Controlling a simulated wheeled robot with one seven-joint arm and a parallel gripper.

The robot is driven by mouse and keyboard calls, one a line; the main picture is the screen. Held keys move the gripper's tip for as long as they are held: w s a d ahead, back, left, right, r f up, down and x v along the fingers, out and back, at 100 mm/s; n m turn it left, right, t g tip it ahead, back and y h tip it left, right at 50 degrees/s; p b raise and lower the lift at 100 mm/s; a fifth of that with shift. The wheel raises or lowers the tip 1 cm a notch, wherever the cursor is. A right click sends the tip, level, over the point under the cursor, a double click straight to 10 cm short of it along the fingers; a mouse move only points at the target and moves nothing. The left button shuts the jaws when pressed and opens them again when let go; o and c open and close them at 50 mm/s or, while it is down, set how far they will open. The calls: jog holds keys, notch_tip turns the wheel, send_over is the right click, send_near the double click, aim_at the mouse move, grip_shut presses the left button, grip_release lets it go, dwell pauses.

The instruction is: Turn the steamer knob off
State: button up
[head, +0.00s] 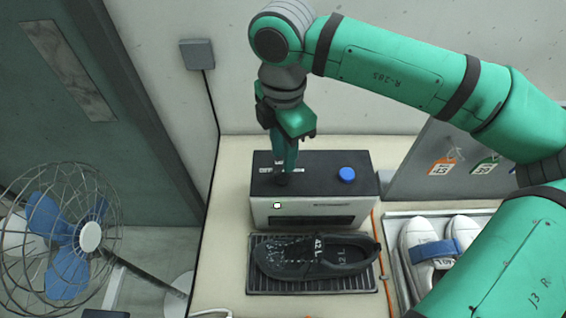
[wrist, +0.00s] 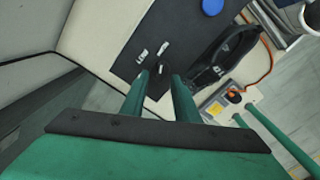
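The steamer is a box with a black top (head: 315,175) and a pale front, at the back of the bench. A blue knob (head: 347,174) sits on its right side, clear of my gripper. A dark knob (head: 282,179) is on the left side of the top, partly hidden by my fingers. My gripper (head: 285,168) points down over it. In the wrist view, the fingers (wrist: 161,75) are apart, with the dark knob and a small white mark between or just beyond their tips. I cannot tell whether they touch it. Pale labels (wrist: 141,54) lie beside it.
A black shoe (head: 315,256) lies on a grille in front of the steamer. White shoes with a blue strap (head: 436,250) stand in a tray at right. A grey panel with tags (head: 425,155) is behind them. A caged fan (head: 62,238) stands left of the bench.

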aim_at(282, 175)
jog(key=shift+f, duration=2.35)
grip_shut()
